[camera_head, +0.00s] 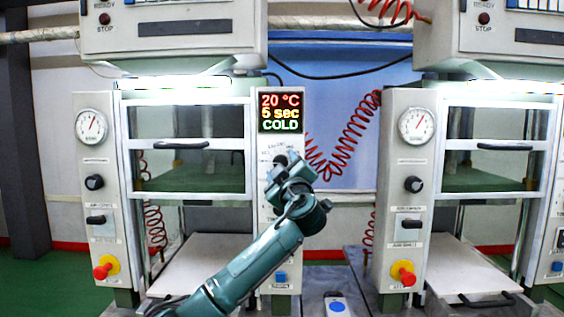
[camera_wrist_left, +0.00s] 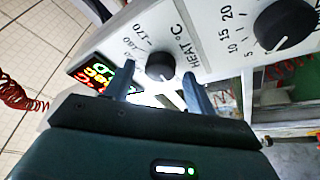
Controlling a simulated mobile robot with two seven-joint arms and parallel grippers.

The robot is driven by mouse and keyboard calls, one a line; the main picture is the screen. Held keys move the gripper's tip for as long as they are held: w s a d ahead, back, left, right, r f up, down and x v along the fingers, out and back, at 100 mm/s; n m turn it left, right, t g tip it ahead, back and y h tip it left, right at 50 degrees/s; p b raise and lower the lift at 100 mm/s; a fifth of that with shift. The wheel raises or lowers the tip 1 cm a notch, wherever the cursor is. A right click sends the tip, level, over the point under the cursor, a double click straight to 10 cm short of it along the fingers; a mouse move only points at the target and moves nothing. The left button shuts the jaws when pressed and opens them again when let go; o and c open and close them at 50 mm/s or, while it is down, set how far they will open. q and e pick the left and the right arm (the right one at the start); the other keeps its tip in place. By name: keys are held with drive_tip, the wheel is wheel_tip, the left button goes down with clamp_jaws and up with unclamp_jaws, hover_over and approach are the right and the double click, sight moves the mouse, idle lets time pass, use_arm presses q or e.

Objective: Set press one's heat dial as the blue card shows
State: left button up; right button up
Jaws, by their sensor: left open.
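My left gripper (camera_head: 283,162) is at the right-hand post of the left press, in front of its control panel below the display (camera_head: 281,113). The display reads 20 °C, 5 sec, COLD. In the left wrist view, the black heat dial (camera_wrist_left: 160,66) sits between the open fingertips of my left gripper (camera_wrist_left: 156,76), with a gap on both sides. Its scale shows 170 and 180, and its pointer is too small to read. The gripper hides this dial in the head view. A small white plate with a blue mark (camera_head: 337,305) lies at the bottom; I cannot read it.
A second black dial (camera_wrist_left: 284,24), marked 5 to 20, is close to the heat dial. The left post has a gauge (camera_head: 91,126) and a red knob (camera_head: 104,269). A red coiled hose (camera_head: 340,145) hangs to the right. A similar press (camera_head: 407,180) stands at the right.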

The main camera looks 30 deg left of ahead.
use_arm(q)
drive_tip(key=shift+w+a, duration=0.2)
drive_tip(key=shift+a, duration=0.05)
drive_tip(key=shift+c, duration=0.4)
drive_tip(key=c, duration=0.9)
